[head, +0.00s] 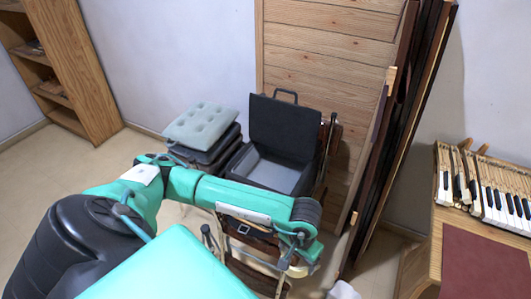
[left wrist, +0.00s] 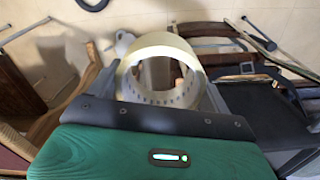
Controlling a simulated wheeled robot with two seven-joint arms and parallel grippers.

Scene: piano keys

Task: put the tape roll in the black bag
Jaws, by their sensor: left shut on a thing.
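The tape roll (left wrist: 160,68) is a pale, wide ring in the left wrist view, between the fingers of my left gripper (left wrist: 158,90), which is shut on it. In the head view my left gripper (head: 294,262) points down near the bottom middle; I cannot make out the roll there. The black bag (head: 283,127) is an open black case with a raised lid, a top handle and a grey inside. It stands on the floor beyond my left forearm, which hides its near lower part. The gripper is apart from it, nearer to me. My right gripper is not in view.
Dark cases with a pale tufted cushion (head: 202,125) on top stand left of the bag. Wooden folding pieces stand beside the bag and below my forearm. Tall boards (head: 395,120) lean at the right, near piano keys (head: 490,197) on a wooden bench. Open floor lies at the left.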

